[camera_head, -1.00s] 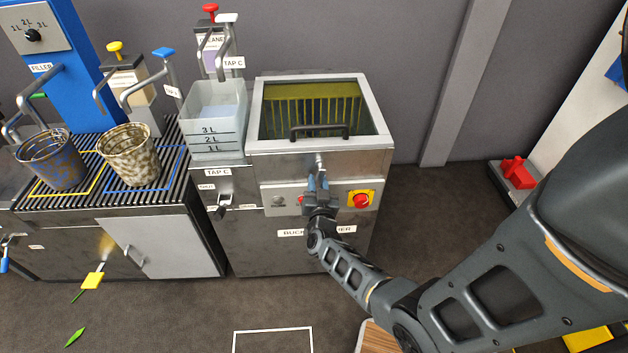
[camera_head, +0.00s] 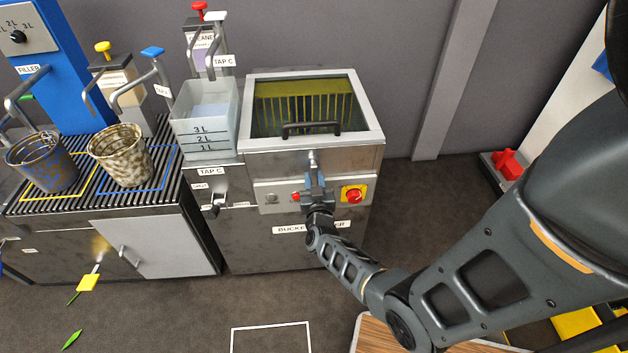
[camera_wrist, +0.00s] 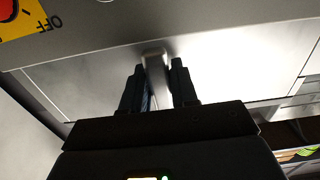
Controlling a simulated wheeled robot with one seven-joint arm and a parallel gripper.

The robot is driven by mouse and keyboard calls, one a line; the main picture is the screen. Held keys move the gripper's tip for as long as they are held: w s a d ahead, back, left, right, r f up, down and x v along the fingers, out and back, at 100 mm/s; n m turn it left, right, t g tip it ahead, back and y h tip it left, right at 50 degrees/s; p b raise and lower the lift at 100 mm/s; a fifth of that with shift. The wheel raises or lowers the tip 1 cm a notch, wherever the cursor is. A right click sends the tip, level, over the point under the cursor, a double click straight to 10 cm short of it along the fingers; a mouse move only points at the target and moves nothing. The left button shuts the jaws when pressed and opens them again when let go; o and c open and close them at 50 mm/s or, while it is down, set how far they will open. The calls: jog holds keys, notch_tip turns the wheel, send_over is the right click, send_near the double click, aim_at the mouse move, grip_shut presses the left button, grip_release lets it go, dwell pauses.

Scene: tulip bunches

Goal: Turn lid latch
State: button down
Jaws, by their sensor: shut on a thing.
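The washer's lid (camera_head: 306,106) is a closed metal frame with a dark see-through pane and a black handle (camera_head: 311,129). A small metal lid latch (camera_head: 313,160) sits on the front face below the lid's front edge. My gripper (camera_head: 315,181) is at the front of the washer, with its fingers around the latch. In the wrist view the two dark fingers (camera_wrist: 158,88) stand on either side of the grey latch lever (camera_wrist: 154,68) and are shut on it. The latch's lower part is hidden between the fingers.
A red button on a yellow plate (camera_head: 354,194) is just right of my gripper. A clear measuring tank (camera_head: 206,143) stands left of the lid. Two speckled buckets (camera_head: 120,157) are on the ribbed counter. A white floor outline (camera_head: 271,327) lies in front.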

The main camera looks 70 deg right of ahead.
jog(key=c, duration=1)
grip_release()
jog(key=shift+o, duration=0.2)
jog(key=p+v, duration=0.1)
jog(key=v, duration=0.6)
jog(key=shift+s+a, duration=0.2)
jog(key=shift+a, duration=0.2)
jog(key=s+a+r+n+t+y, duration=0.4)
jog(key=a+r+y, duration=0.15)
jog(key=a, duration=0.65)
jog(key=s+a+r+n+t+y, duration=0.4)
jog(key=a+r, duration=0.3)
jog(key=a, duration=0.4)
jog(key=s+a+r+n+y, duration=0.2)
jog(key=a+r, duration=0.3)
jog(key=r, duration=0.3)
jog(key=s+a+r+n+y, duration=0.3)
jog(key=s+a+r+y, duration=0.2)
jog(key=r, duration=0.4)
jog(key=shift+a, duration=0.55)
